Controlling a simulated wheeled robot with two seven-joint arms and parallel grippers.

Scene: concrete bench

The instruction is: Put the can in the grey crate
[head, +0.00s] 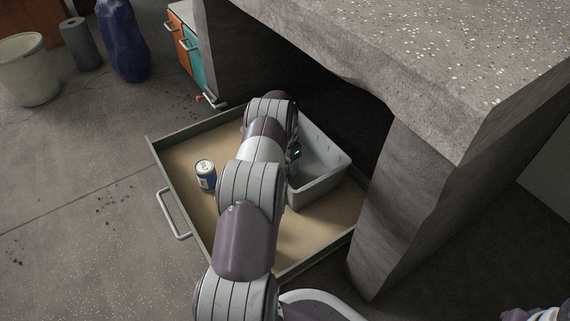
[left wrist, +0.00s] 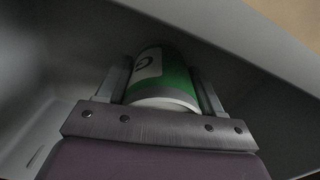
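A green can with a white patch and pale rim (left wrist: 172,80) is between the two fingers of my left gripper (left wrist: 163,75) in the left wrist view. The fingers lie against its sides. Grey walls of the grey crate (head: 335,183) surround them in that view. In the head view my left arm reaches over the open drawer, and its wrist is at the crate's left side; the fingers and the green can are hidden there. A blue can with a pale top (head: 205,176) stands upright in the drawer, left of my arm. My right gripper is not in view.
The crate stands in the right part of an open drawer (head: 180,205) with a tan bottom, under a concrete bench (head: 440,60). A thick bench leg (head: 395,200) rises at right. A bin (head: 28,72) and a blue vase (head: 122,42) stand on the floor at upper left.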

